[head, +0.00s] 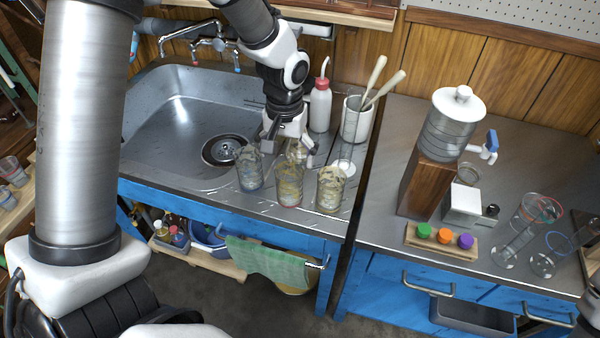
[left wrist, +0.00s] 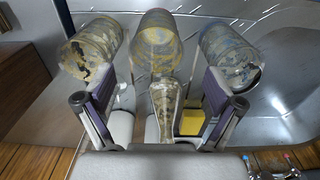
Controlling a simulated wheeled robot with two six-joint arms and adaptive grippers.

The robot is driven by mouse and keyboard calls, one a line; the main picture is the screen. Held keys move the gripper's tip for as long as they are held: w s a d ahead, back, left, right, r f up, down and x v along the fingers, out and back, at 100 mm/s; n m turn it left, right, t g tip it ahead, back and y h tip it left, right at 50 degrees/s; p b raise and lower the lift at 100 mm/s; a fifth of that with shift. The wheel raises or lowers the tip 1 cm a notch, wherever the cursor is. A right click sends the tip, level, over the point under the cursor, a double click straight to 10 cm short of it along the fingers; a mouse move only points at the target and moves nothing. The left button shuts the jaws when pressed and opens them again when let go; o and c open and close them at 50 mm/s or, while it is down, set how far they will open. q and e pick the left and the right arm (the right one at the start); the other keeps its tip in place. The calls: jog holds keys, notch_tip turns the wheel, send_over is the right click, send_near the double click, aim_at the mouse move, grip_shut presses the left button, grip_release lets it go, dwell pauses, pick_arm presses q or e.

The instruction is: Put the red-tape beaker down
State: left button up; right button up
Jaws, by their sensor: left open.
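My left gripper (head: 288,146) points down at the counter beside the sink, its jaws open. In the left wrist view a stained narrow-necked glass (left wrist: 165,100) shows between the open fingers (left wrist: 165,112); I cannot tell if they touch it. Three stained glasses stand in a row in front: a bluish one (head: 249,170), a yellowish one (head: 289,187) and a pale one (head: 330,190).
The sink (head: 180,105) lies left of the glasses. A red-capped wash bottle (head: 320,108) and a white brush pot (head: 356,122) stand behind. The right bench holds a dispenser (head: 450,125), a stopper block (head: 442,241) and clear cylinders (head: 513,243). A yellow block (left wrist: 192,122) shows near the fingers.

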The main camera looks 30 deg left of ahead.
aim_at(289, 185)
pick_arm(q)
jog(key=f, duration=0.7)
jog(key=shift+s+d+f+b, duration=0.1)
jog(key=shift+d+f+b, duration=0.15)
jog(key=shift+f+b, duration=0.1)
jog(key=shift+r, duration=0.1)
jog(key=c, duration=1.4)
jog(key=shift+c, duration=0.2)
